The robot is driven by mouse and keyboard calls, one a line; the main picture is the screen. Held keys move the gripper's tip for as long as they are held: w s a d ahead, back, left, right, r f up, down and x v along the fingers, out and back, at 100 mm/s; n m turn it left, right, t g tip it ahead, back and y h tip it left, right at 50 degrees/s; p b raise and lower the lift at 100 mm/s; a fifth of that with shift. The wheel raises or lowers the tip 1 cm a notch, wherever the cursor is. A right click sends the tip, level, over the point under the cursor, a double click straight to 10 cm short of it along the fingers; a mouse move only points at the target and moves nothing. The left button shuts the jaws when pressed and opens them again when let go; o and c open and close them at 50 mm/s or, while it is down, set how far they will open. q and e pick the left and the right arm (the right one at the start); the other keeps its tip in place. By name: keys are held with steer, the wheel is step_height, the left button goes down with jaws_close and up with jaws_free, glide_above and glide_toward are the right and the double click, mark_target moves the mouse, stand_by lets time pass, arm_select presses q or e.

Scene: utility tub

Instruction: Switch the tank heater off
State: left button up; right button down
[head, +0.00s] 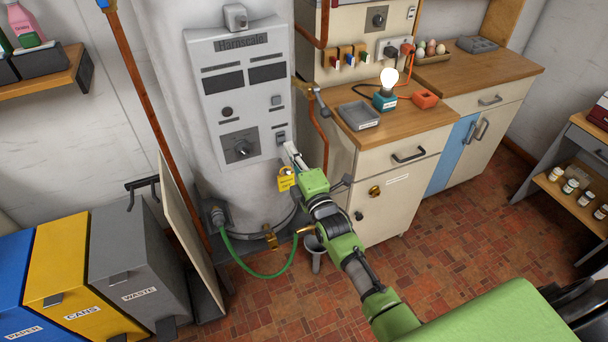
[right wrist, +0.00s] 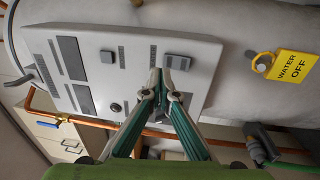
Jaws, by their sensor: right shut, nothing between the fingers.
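The tank heater (head: 165,60) is a large white cylinder with a pale grey control panel (head: 205,80). The panel has a dark dial (head: 238,148), a round dark button or lamp (head: 227,111) and two small grey switches. The upper switch (head: 276,100) is also in the right wrist view (right wrist: 106,56). The lower switch (head: 281,137) shows there too (right wrist: 179,62). My right gripper (head: 289,149) is shut and empty, its fingertips (right wrist: 164,72) close to the lower switch; contact cannot be told. In the wrist view the fingers hide the dial. My left gripper is out of view.
A yellow "WATER OFF" tag (head: 286,183) hangs just below my right gripper. A copper pipe (head: 319,120) runs right of the panel. A cabinet (head: 395,195) with a lit bulb (head: 389,78) stands at right. Bins (head: 135,270) stand at lower left.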

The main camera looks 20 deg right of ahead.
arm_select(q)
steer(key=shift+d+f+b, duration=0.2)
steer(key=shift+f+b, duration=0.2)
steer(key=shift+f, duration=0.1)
arm_select(e)
steer(key=s, duration=0.9)
steer(key=shift+d+r, duration=0.25)
steer(key=shift+r, duration=0.15)
